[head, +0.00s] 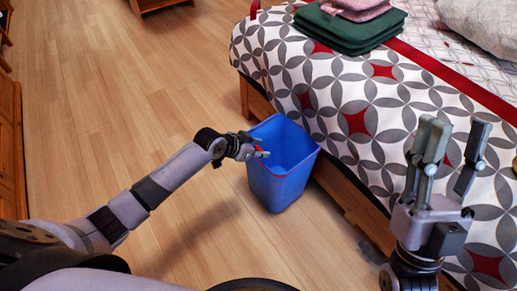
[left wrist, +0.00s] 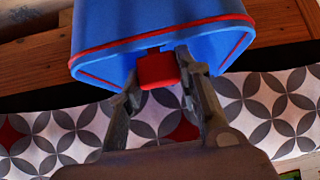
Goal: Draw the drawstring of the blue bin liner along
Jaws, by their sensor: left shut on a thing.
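The blue bin liner (head: 281,186) shows as a blue, open-topped bin shape standing on the floor against the bed's side. A red drawstring (left wrist: 110,48) runs along its rim in the left wrist view, with a red tab (left wrist: 158,70) at the rim. My left gripper (head: 259,149) is at the rim's left side, and in the left wrist view its two fingers are shut on the red tab. The fingertips partly hide the tab's sides. My right gripper (head: 455,137) is raised at the right, fingers spread, empty and away from the bin.
The bed (head: 350,92) with a patterned cover fills the right side. Folded green cloths (head: 350,32) and pink cloths (head: 357,8) lie on it. Wooden furniture (head: 10,150) stands at the left edge. The wooden floor (head: 120,100) left of the bin is clear.

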